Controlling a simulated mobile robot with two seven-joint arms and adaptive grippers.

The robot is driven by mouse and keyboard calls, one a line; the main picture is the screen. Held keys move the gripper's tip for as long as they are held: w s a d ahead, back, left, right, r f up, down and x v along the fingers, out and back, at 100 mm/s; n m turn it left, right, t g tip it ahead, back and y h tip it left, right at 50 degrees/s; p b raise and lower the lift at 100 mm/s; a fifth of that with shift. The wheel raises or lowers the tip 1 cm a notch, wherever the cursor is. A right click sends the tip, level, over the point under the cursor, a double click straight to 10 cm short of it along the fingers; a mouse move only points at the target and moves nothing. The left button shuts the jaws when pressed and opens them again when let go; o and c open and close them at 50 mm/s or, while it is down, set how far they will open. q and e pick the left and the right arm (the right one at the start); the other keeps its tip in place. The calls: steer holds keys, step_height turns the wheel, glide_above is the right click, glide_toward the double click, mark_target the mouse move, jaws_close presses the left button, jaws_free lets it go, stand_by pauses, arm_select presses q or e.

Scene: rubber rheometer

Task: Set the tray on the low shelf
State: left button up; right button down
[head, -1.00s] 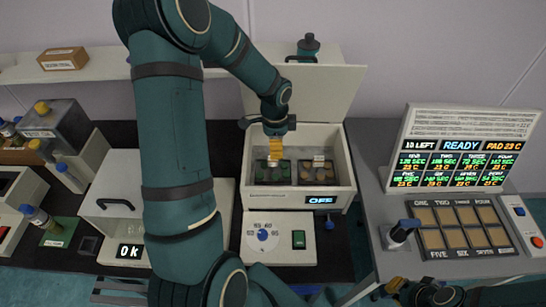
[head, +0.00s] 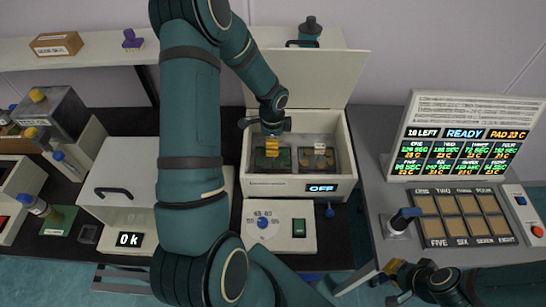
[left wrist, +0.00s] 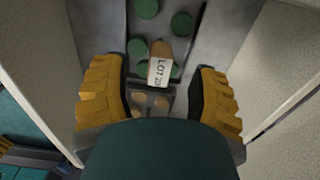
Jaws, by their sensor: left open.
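An open box oven (head: 257,180) stands in the middle of the head view. Inside it lie a tray with green discs (head: 284,158) on the left and a tray with tan discs (head: 331,164) on the right. My left gripper (head: 272,148) is open inside the oven, over the green-disc side. In the left wrist view, a tan block labelled LOT 20 (left wrist: 160,64) shows between the spread fingers of my left gripper (left wrist: 160,75), with green discs (left wrist: 182,24) beyond. I cannot tell whether the fingers touch anything. My right gripper (head: 393,272) is low on the right, away from the trays.
A white wall shelf (head: 100,52) at upper left holds a brown box (head: 57,44) and a purple object (head: 132,39). I cannot tell which surface is the low shelf. The oven's raised lid (head: 335,75) stands behind my left gripper. A display panel (head: 462,140) stands on the right.

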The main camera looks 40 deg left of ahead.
mark_target(283, 162)
arm_select(q)
step_height(283, 162, down, 5)
steer(key=shift+w+d+r, duration=0.1)
steer(key=shift+r, duration=0.1)
jaws_close()
